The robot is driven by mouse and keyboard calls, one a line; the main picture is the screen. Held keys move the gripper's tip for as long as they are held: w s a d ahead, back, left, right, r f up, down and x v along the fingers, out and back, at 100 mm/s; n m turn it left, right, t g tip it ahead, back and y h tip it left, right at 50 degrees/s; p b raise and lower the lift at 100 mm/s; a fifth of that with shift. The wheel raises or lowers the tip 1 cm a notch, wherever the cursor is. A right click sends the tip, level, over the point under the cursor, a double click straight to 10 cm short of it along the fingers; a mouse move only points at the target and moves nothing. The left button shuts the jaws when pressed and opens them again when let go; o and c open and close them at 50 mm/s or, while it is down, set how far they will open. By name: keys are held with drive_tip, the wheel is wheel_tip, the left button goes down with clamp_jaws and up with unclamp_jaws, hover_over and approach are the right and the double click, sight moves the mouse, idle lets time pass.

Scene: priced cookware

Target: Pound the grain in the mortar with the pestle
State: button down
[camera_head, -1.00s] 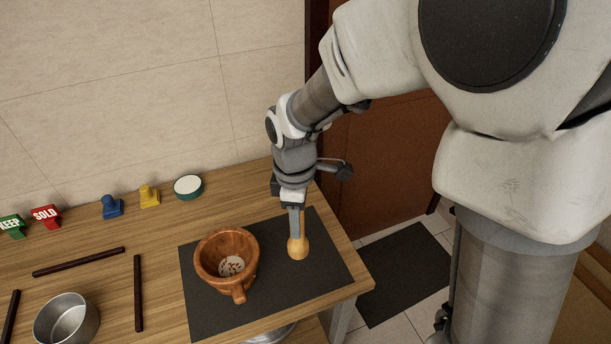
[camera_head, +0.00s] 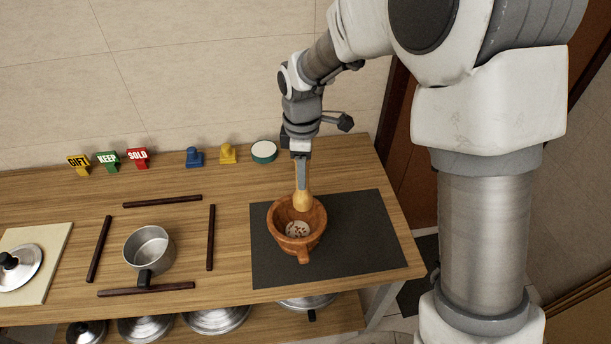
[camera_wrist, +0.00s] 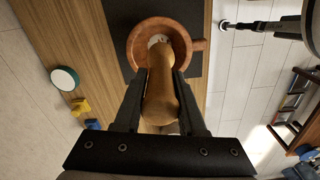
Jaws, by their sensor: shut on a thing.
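The wooden mortar (camera_head: 276,222) stands upright on a dark mat (camera_head: 350,262) on the wooden table. Pale grain with dark specks (camera_head: 298,229) lies in its bottom. My gripper (camera_head: 301,184) is shut on the light wooden pestle (camera_head: 302,201), which hangs upright with its rounded end down at the mortar's far rim. In the wrist view the pestle (camera_wrist: 160,92) runs between the fingers toward the mortar (camera_wrist: 133,42) and hides part of its inside. I cannot tell whether the pestle touches the mortar.
A small metal pot (camera_head: 150,250) stands left, among dark wooden bars (camera_head: 211,238). Yellow, blue and lettered stamps and a round green-and-white tin (camera_head: 264,151) line the back edge. A lid (camera_head: 20,268) lies on a board at far left. The mat's right side is clear.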

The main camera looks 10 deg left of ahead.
sight(296, 195)
drive_tip(key=shift+w+a+r, duration=0.1)
drive_tip(key=shift+w+a, duration=0.05)
drive_tip(key=shift+a, duration=0.65)
drive_tip(key=shift+f+b, duration=2.9)
drive_tip(key=shift+f, duration=1.35)
wheel_tip(296, 195, down, 4)
drive_tip(key=b, duration=0.3)
drive_tip(key=shift+f, duration=0.15)
wheel_tip(296, 195, up, 4)
drive_tip(key=p, duration=0.3)
drive_tip(key=shift+r, duration=0.2)
drive_tip(key=shift+f, duration=0.1)
